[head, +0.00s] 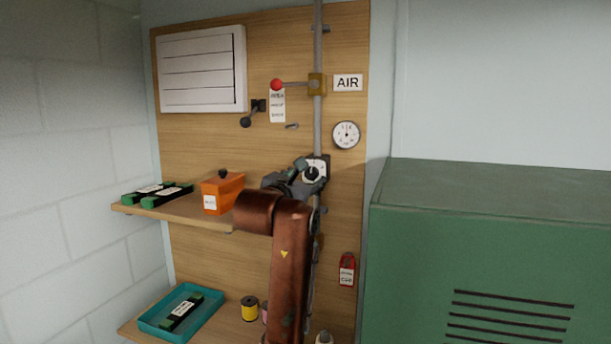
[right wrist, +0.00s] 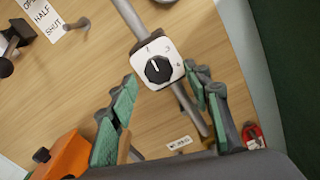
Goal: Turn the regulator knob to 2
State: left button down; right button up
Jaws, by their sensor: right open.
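The regulator knob (right wrist: 158,69) is a black round knob with a white pointer line, on a white plate with small numbers. In the right wrist view the pointer aims up and slightly left; the number it marks is too small to read surely. In the head view the knob (head: 311,174) sits on the grey pipe, partly behind my gripper. My right gripper (head: 303,178) is open in front of it. In the right wrist view its green-padded fingers (right wrist: 163,82) stand left and right of the knob, apart from it. My left gripper is out of view.
A red-knobbed valve lever (head: 277,85) and a gauge (head: 346,134) are above. An orange box (head: 221,193) stands on the left shelf. A red tag (head: 347,270) hangs below right. A green cabinet (head: 480,260) fills the right side.

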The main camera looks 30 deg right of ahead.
aim_at(311, 173)
jog(key=shift+x, duration=0.85)
jog(key=shift+w+d, duration=0.1)
jog(key=shift+w, duration=0.05)
jog(key=c, duration=1.1)
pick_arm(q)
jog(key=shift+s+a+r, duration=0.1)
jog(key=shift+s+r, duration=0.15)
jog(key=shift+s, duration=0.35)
pick_arm(e)
jog(key=shift+c, duration=0.3)
